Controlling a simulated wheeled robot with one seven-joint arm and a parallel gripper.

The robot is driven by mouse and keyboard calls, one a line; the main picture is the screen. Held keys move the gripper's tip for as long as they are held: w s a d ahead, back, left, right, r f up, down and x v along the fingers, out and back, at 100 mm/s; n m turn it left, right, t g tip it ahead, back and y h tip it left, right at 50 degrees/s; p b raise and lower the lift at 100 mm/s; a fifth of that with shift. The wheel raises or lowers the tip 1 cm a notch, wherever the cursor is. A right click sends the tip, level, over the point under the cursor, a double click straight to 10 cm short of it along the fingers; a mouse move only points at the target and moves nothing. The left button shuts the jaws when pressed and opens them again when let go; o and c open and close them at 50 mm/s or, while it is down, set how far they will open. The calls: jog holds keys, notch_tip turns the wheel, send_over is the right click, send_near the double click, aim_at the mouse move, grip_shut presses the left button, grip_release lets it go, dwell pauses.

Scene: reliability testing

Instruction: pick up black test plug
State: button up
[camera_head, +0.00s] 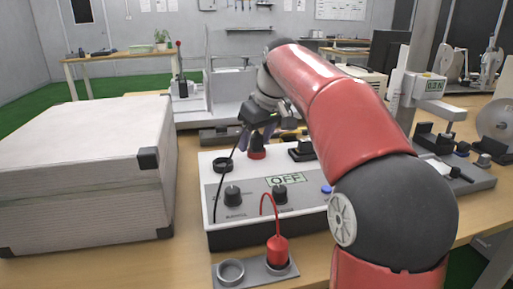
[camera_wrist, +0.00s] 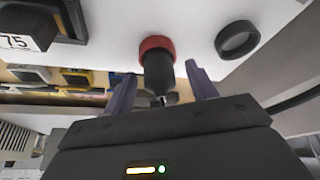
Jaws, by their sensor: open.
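The black test plug (camera_wrist: 158,74) stands in a red-collared socket (camera_wrist: 155,45) on the white control box. The collar also shows in the head view (camera_head: 257,153), where my gripper hides most of the plug. My gripper (camera_head: 263,128) is over this socket at the back of the box. In the wrist view my gripper (camera_wrist: 161,72) has its two fingers apart, one on each side of the plug, with gaps visible. A black cable (camera_head: 220,180) hangs from near the plug down the box's left side.
An empty black ring socket (camera_wrist: 237,38) is beside the red one. The control box (camera_head: 225,236) has knobs and an "OFF" display (camera_head: 285,181). A red plug (camera_head: 277,249) stands in a front holder next to an empty ring (camera_head: 231,270). A large pale case (camera_head: 80,185) occupies the left.

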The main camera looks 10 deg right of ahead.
jog(key=c, duration=1.1)
jog(key=shift+r, duration=0.1)
